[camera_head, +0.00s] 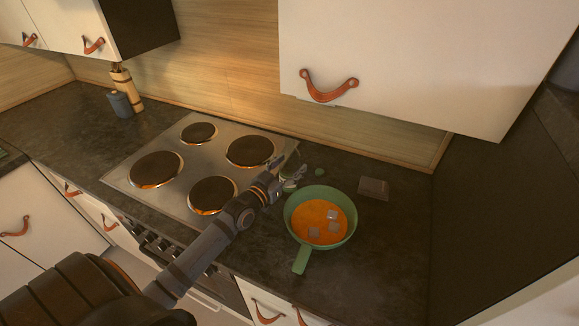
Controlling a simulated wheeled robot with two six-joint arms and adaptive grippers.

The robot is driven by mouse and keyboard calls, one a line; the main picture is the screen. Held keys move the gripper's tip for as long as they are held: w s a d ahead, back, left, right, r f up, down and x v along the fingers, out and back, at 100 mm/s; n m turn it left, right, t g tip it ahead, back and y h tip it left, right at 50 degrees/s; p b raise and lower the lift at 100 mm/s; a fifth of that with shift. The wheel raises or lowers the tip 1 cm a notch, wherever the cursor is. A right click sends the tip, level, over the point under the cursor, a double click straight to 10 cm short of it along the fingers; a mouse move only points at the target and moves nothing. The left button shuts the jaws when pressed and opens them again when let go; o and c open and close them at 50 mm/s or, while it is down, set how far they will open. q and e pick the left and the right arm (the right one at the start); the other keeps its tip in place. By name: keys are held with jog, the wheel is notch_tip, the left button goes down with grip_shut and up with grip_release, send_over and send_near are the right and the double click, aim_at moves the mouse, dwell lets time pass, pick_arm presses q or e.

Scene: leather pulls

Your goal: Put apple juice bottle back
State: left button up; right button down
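My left arm reaches from the lower left across the stove, and its gripper (292,176) is at the stove's right edge, above the counter and just behind the green pan. A slim pale and greenish shape (291,160) shows at the gripper, partly hidden by it. I cannot tell whether it is the apple juice bottle or whether the fingers are closed on it. A small green round thing (320,172) lies just right of the gripper. No clearly recognisable juice bottle shows. My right gripper is out of view.
A green pan (306,256) with orange liquid and several grey pieces stands on the dark counter (385,250). A small dark square item (373,188) lies behind it. The stove (222,165) has several burners. White upper cabinets (420,50) overhang; the front right counter is clear.

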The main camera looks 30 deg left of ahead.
pick_arm(q)
jog(key=shift+o, duration=1.1)
jog(key=shift+r, duration=0.1)
jog(key=s+p, duration=0.2)
jog(key=p, duration=0.1)
jog(key=s+p, duration=0.1)
jog(key=s, duration=0.1)
jog(key=shift+a+r+p, duration=0.25)
jog(key=shift+r+p, duration=0.05)
jog(key=shift+r, duration=0.1)
jog(key=p, duration=0.3)
send_near(283, 169)
jog(key=shift+w+d+f, duration=0.15)
jog(key=shift+w+f, duration=0.2)
jog(key=shift+w, duration=0.15)
